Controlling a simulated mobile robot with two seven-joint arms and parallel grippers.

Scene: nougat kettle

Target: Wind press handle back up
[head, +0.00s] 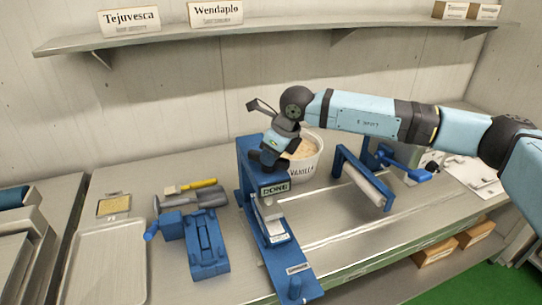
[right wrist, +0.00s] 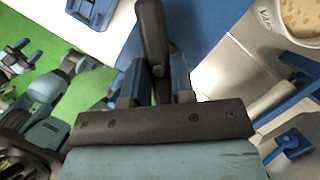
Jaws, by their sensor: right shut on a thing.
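The blue press (head: 276,232) stands on the bench, left of the arm, with a label plate on its front. My right gripper (head: 267,156) reaches down to the top of the press. In the right wrist view, the gripper's two blue fingers (right wrist: 158,82) are shut on the dark press handle (right wrist: 151,32), which runs up between them. In the head view the gripper mostly hides the handle. My left gripper is not in view.
A white vanilla tub (head: 307,163) stands right behind the press. A blue roller frame (head: 362,180) is to its right. A blue clamp-like tool (head: 204,240) and a yellow-handled tool (head: 191,186) lie left. A shelf (head: 290,30) runs above.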

